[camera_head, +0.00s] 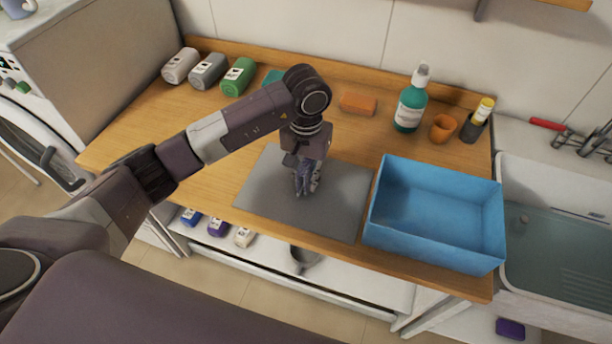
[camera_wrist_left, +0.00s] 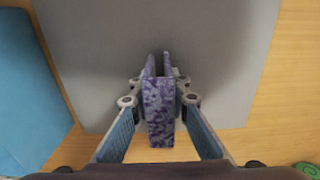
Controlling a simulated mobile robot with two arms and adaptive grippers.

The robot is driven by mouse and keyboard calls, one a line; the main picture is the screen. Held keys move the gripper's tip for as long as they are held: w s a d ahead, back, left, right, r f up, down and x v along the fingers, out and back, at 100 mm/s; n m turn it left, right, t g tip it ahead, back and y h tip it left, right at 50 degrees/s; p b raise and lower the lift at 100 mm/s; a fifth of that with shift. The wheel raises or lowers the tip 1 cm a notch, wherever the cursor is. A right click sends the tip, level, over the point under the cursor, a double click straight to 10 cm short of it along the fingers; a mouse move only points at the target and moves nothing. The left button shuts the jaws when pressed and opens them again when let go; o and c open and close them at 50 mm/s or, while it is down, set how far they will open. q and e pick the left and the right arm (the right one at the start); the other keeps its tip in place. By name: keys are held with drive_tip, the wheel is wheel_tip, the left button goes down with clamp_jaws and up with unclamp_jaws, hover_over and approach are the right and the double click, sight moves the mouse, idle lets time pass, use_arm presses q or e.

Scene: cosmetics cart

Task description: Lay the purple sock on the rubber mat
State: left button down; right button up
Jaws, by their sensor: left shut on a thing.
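The purple sock (camera_wrist_left: 158,108) is a mottled purple strip between the fingers of my left gripper (camera_wrist_left: 160,88) in the left wrist view. The gripper is shut on it. In the head view, my left gripper (camera_head: 305,188) points down over the grey rubber mat (camera_head: 262,190), with the sock mostly hidden by the fingers. The mat also fills the upper part of the left wrist view (camera_wrist_left: 220,50). I cannot tell whether the sock touches the mat. My right gripper is not in view.
A blue bin (camera_head: 435,235) stands right of the mat. Behind are an orange sponge (camera_head: 358,103), a teal bottle (camera_head: 411,105), an orange cup (camera_head: 443,128) and a dark holder (camera_head: 472,130). Several bottles, including a green one (camera_head: 238,77), lie at the back left. Bare wood (camera_head: 170,140) is left of the mat.

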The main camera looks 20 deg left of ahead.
sight(306, 163)
use_arm(q)
drive_tip(key=shift+f+b, duration=0.25)
drive_tip(key=shift+b, duration=0.05)
drive_tip(key=c, duration=1.8)
unclamp_jaws()
drive_tip(key=shift+r, duration=0.1)
drive_tip(key=shift+c, duration=0.2)
drive_tip(key=shift+r, duration=0.3)
wheel_tip(306, 163, up, 10)
drive_tip(key=b, duration=0.3)
drive_tip(key=shift+r, duration=0.9)
drive_tip(key=shift+s+f, duration=0.1)
